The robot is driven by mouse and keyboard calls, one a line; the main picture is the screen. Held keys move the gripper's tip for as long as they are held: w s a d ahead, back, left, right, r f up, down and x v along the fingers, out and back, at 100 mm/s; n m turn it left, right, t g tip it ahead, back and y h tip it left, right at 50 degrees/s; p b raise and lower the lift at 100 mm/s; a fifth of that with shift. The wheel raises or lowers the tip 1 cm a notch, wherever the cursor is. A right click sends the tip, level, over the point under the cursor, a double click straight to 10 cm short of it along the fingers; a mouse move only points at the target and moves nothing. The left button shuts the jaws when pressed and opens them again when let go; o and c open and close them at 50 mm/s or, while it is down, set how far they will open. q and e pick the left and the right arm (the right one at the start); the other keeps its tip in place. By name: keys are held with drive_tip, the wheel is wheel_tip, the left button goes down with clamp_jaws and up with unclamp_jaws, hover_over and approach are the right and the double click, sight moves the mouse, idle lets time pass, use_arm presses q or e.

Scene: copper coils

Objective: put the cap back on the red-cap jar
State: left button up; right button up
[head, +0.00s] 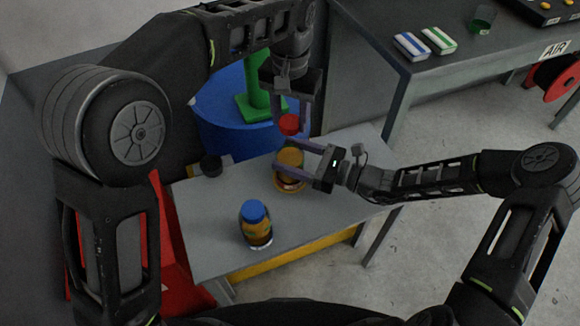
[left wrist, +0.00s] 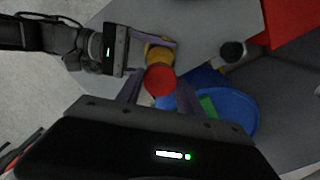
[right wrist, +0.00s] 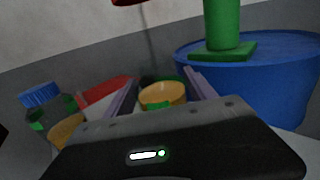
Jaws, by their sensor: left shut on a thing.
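My left gripper (head: 291,118) is shut on the red cap (head: 290,124) and holds it above the open jar. The cap shows round and red between its fingertips in the left wrist view (left wrist: 160,79). The amber jar (head: 290,158) stands upright on the grey table, below the cap. My right gripper (head: 297,160) comes in from the right with one finger on each side of the jar. In the right wrist view the jar's open top (right wrist: 162,94) lies between its fingers; I cannot tell whether they press on it.
A blue-capped jar (head: 256,222) stands nearer on the grey table (head: 215,238). A dark-topped container (head: 211,166) lies at the table's far left. A blue drum (head: 222,132) with a green object (head: 257,98) stands behind. A red bin (head: 176,245) is at left.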

clamp_jaws()
use_arm(q)
hover_over(290, 147)
drive_tip(key=shift+f, duration=2.5)
drive_tip(key=shift+f, duration=0.15)
drive_tip(key=shift+f, duration=0.75)
drive_tip(key=shift+f, duration=0.6)
